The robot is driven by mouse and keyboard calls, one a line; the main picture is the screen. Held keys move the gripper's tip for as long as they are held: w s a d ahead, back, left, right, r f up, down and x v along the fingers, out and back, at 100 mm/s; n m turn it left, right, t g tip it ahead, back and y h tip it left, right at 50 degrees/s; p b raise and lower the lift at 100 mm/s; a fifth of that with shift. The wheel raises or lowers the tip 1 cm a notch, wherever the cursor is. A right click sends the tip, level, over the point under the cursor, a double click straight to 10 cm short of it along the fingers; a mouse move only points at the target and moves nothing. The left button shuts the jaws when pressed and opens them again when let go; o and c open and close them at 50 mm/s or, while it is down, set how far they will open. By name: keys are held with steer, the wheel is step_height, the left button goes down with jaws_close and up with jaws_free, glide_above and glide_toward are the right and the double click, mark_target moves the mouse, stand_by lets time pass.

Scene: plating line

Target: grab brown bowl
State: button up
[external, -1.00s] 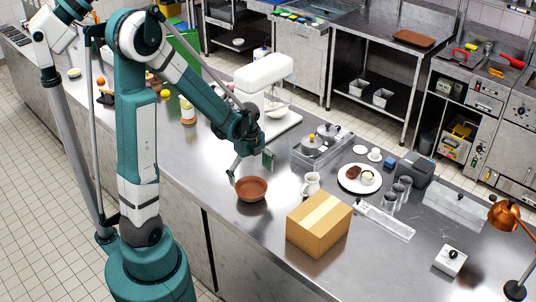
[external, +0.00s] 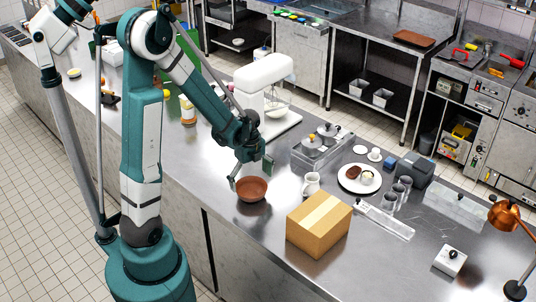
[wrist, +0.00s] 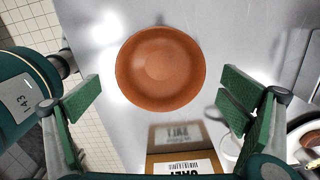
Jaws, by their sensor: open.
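The brown bowl (external: 252,190) sits upright and empty on the steel counter in the external view. In the wrist view the bowl (wrist: 160,68) shows from above, at the upper middle. My gripper (external: 250,172) is open just above the bowl in the external view. In the wrist view the green finger pads of my gripper (wrist: 158,105) stand wide apart, to the lower left and lower right of the bowl. The pads look apart from the bowl.
A cardboard box (external: 319,224) stands right of the bowl, near the counter's front edge. A white pitcher (external: 311,184) stands close to the bowl's right. A plate with food (external: 360,179) lies beyond it. A white mixer (external: 264,85) stands behind. The counter left of the bowl is clear.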

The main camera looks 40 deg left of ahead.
mark_target(251, 195)
steer(key=shift+f, duration=2.05)
steer(key=c, duration=1.1)
steer(key=shift+o, duration=0.2)
steer(key=shift+r, duration=0.25)
step_height(251, 195, up, 10)
steer(key=shift+f, duration=0.2)
